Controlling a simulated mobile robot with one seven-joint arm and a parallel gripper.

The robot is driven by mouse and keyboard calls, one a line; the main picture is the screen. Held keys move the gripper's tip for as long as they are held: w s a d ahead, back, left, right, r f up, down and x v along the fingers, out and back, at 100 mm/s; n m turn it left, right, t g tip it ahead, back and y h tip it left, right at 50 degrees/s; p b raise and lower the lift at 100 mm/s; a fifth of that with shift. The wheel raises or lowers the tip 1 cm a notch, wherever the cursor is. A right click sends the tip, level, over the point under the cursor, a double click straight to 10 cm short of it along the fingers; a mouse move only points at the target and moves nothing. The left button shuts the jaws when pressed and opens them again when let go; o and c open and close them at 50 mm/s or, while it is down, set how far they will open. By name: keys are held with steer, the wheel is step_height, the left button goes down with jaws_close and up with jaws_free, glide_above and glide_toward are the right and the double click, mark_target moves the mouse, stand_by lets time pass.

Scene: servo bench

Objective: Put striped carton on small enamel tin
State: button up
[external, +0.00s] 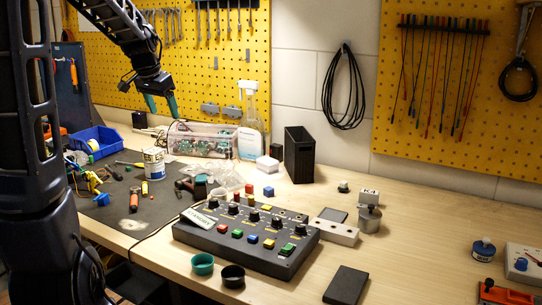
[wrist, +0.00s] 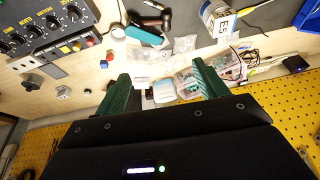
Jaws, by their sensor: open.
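I see no carton with clear stripes and cannot tell which thing is the striped carton. A small white box-like tub (external: 267,165) stands by the clear bin; a pale blue-white item (wrist: 163,91) shows between my fingers in the wrist view. No tin is surely the small enamel one. A labelled white tin (external: 153,163) stands on the dark mat, and also shows in the wrist view (wrist: 217,20).
A clear bin of parts (external: 203,140) and a spray bottle (external: 250,112) stand below and beside my gripper. A tall black bin (external: 299,155) is to their right. A control box (external: 247,232) fills the middle front. Bare wood (external: 420,215) lies at right.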

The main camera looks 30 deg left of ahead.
steer(key=s+d+r, duration=0.4)
steer(key=s+d, duration=0.9)
steer(key=d, duration=0.3)
steer(key=s+d+f, duration=0.1)
steer(key=s+d, duration=0.2)
steer(key=s, duration=0.4)
steer(key=s+d, duration=0.3)
steer(key=s, duration=0.4)
steer(key=shift+s+f+t, duration=0.15)
steer(key=shift+f+t, duration=0.15)
steer(key=shift+f, duration=0.1)
